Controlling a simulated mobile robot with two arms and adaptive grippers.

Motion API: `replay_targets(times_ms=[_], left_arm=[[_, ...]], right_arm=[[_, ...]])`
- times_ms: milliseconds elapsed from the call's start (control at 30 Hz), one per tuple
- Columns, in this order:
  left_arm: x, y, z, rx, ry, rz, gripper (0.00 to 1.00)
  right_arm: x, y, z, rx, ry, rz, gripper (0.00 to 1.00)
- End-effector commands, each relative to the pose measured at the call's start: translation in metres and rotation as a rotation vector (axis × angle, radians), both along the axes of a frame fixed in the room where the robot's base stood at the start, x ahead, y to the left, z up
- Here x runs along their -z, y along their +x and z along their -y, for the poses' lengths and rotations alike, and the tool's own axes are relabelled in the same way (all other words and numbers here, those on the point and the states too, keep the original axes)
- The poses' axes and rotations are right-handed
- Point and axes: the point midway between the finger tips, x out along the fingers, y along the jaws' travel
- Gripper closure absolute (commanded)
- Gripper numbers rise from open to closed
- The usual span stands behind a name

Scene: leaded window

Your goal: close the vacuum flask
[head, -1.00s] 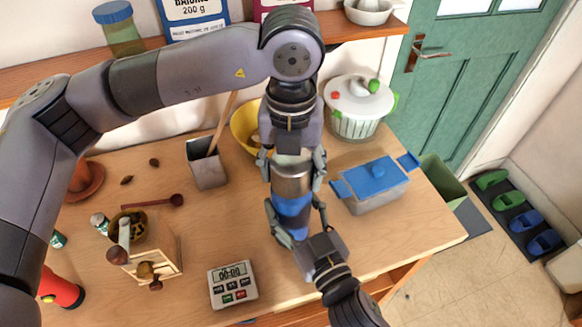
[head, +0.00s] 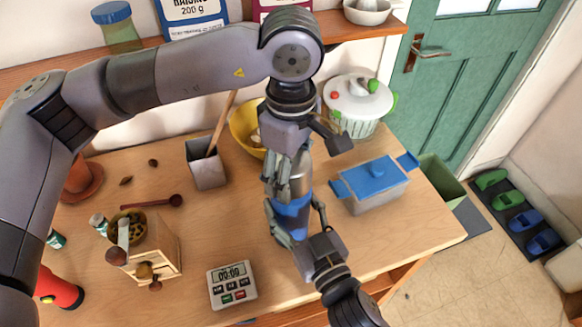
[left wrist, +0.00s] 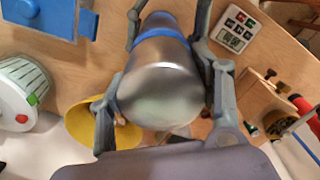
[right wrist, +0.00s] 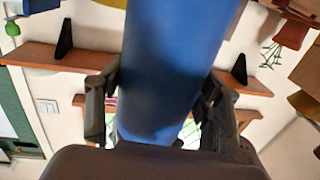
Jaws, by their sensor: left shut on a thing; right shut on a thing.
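The vacuum flask (head: 293,216) stands upright between my two grippers in the head view, with a blue body and a steel upper part. My right gripper (head: 296,224) is shut around the blue body from the front. The body also fills the middle of the right wrist view (right wrist: 170,70). My left gripper (head: 298,172) points down from above and is shut on the steel lid (left wrist: 160,95) at the top, its fingers on both sides. The left gripper partly hides the lid in the head view. The seam between lid and body is not clear.
A blue-lidded box (head: 375,186) stands right of the flask, and a salad spinner (head: 357,104) behind it. A yellow bowl (head: 243,125) and a grey utensil pot (head: 206,166) stand behind left. A timer (head: 232,284) and a wooden grinder (head: 152,258) are at front left.

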Motion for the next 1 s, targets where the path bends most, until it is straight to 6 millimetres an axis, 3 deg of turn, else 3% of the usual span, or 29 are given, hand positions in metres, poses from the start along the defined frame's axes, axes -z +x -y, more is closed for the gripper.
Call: replay_targets(times_ms=[400, 567, 600, 900, 1000], left_arm=[[0.0009, -0.0009, 0.0001, 0.802, 0.0, -0.001, 0.75], [0.0009, -0.0006, -0.0002, 0.812, 0.0, -0.001, 0.75], [0.0009, -0.0005, -0.0003, 0.811, 0.0, -0.001, 0.39], [0.0007, -0.0002, -0.0005, 0.809, 0.001, 0.0, 0.19], [0.0007, -0.0002, -0.0005, 0.808, 0.001, 0.0, 0.18]], right_arm=[[0.0004, -0.0001, -0.0004, -0.001, 0.001, -0.002, 1.0], [0.0005, 0.0, -0.0003, 0.0, 0.002, -0.002, 1.0], [0.0004, 0.0, -0.0003, 0.0, 0.002, -0.002, 1.0], [0.0004, 0.0, -0.0001, 0.0, 0.002, -0.002, 1.0], [0.0004, 0.0, -0.0001, 0.0, 0.002, -0.002, 1.0]])
